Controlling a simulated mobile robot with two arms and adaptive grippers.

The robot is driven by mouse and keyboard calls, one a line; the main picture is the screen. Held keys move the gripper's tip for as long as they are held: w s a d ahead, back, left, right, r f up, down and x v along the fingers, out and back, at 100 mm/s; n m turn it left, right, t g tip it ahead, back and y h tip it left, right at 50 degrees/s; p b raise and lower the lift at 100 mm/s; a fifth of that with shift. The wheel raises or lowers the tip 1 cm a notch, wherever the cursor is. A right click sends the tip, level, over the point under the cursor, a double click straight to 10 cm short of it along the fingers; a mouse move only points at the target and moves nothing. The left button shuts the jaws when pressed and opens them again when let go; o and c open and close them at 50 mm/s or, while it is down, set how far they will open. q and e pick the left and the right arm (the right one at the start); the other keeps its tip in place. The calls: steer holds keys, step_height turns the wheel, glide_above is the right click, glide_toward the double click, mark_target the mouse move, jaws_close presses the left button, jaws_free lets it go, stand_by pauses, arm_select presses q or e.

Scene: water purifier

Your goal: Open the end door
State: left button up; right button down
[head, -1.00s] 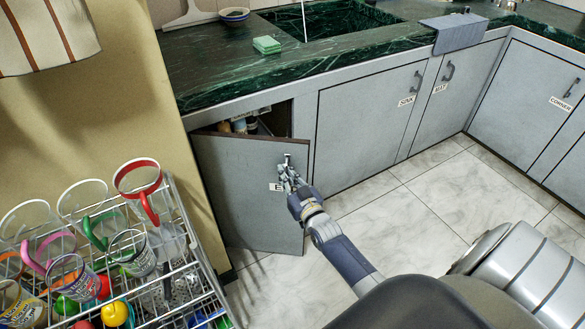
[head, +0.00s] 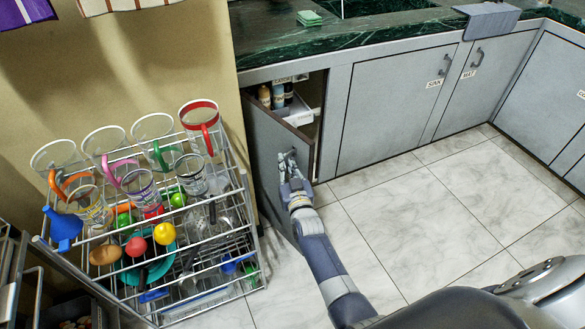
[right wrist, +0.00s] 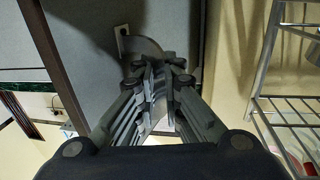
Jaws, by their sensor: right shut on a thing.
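The end door (head: 268,160) is the grey cabinet door at the left end of the counter in the head view. It stands swung out wide, with the cabinet inside (head: 300,112) showing behind it. My right gripper (head: 288,160) is at the door's outer face and is shut on its handle. In the right wrist view the gripper (right wrist: 157,75) is closed at the grey door panel (right wrist: 90,40), with a pale metal piece of the handle (right wrist: 123,35) beside the fingers. Most of the handle is hidden by the fingers. My left gripper is not in view.
A wire rack (head: 205,255) with mugs and coloured utensils stands just left of the door, with a narrow gap. Bottles (head: 277,97) stand in the open cabinet. The sink door (head: 390,105) is closed. The tiled floor (head: 400,220) to the right is clear.

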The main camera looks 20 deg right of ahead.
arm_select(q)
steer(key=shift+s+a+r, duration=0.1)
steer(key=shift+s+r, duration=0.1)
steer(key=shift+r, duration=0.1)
arm_select(e)
steer(key=shift+s+f, duration=0.25)
steer(key=shift+f, duration=0.05)
steer(key=c, duration=2)
jaws_free()
steer(key=shift+r+h, duration=0.25)
steer(key=shift+h, duration=0.05)
